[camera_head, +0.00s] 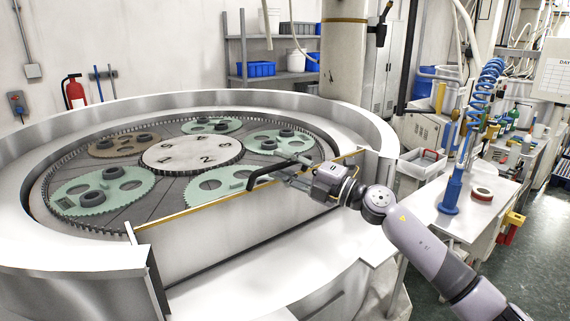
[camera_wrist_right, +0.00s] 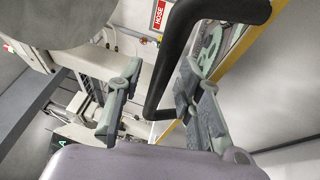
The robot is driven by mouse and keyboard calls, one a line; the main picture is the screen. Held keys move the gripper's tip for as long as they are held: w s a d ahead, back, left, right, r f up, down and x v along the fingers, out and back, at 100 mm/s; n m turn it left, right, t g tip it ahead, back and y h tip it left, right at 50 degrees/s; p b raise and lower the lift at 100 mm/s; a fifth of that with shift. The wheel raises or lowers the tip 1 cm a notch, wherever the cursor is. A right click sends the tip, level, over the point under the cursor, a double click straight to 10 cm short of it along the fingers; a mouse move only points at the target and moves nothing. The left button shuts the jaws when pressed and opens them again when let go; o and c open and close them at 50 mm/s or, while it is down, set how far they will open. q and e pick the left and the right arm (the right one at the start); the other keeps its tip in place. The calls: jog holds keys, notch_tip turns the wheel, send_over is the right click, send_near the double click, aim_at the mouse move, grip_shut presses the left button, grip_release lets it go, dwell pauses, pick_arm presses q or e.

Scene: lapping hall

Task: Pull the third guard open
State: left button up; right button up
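The guard (camera_head: 225,235) is a pale upright panel with a yellow top edge, set in the front rim of the round lapping machine. Whether it is the third cannot be told from a label on it. A black bar handle (camera_head: 265,174) stands at its top edge. My right gripper (camera_head: 290,178) is at the handle, reaching in from the right. In the right wrist view, the handle (camera_wrist_right: 178,55) passes between the two spread fingers (camera_wrist_right: 163,100), with a gap to the left finger. Contact with the right finger cannot be told. My left gripper is not in view.
The machine's wide metal rim (camera_head: 75,255) surrounds green and brown toothed discs and a numbered centre plate (camera_head: 192,154). A workbench (camera_head: 478,215) with a blue stand (camera_head: 451,192) and a tape roll (camera_head: 481,193) is at the right. Floor shows at the lower right.

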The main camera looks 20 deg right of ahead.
jog(key=shift+c, duration=0.4)
grip_shut()
dwell(0.4)
